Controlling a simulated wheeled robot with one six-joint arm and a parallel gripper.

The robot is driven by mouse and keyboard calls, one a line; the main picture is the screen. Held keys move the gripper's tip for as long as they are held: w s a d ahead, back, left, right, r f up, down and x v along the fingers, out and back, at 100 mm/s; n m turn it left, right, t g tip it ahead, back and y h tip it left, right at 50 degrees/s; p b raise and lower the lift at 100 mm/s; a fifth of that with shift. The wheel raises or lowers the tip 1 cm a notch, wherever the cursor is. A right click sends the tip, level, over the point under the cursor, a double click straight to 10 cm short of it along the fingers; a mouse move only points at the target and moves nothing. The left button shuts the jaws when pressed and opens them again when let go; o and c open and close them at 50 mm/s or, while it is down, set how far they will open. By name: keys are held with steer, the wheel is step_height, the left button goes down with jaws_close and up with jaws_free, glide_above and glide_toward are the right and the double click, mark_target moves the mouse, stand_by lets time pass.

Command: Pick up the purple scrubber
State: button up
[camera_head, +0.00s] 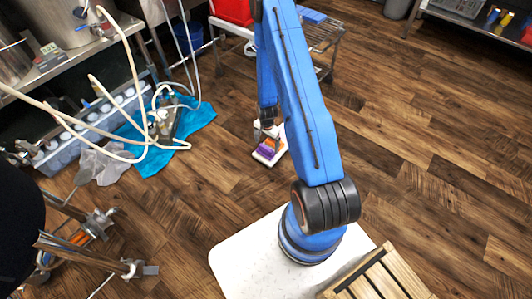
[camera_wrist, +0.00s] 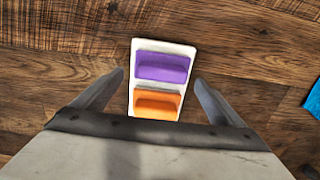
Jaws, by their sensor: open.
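The purple scrubber (camera_wrist: 163,67) lies in a white tray (camera_wrist: 163,45) on the wood floor, beside an orange scrubber (camera_wrist: 157,104). In the wrist view the purple one is at the far end of the tray and the orange one is nearer to me. My gripper (camera_wrist: 160,78) is open and empty, with one finger on each side of the tray. I cannot tell its exact height above the tray. In the head view my blue arm reaches down to the tray, and the purple scrubber (camera_head: 265,151) shows just below the gripper (camera_head: 268,138), partly hidden.
A turquoise cloth (camera_head: 165,135) with hoses lies on the floor to the left, near a rack of bottles (camera_head: 90,125). A metal-legged stand (camera_head: 95,240) is at lower left. A metal cart (camera_head: 325,35) stands behind. The floor (camera_head: 430,120) to the right is clear.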

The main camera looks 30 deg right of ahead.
mark_target(266, 147)
steer(key=shift+w+a+f, duration=0.1)
steer(key=shift+a+f, duration=0.1)
steer(key=shift+f, duration=1.7)
steer(key=c, duration=1.2)
steer(key=shift+r, duration=5.05)
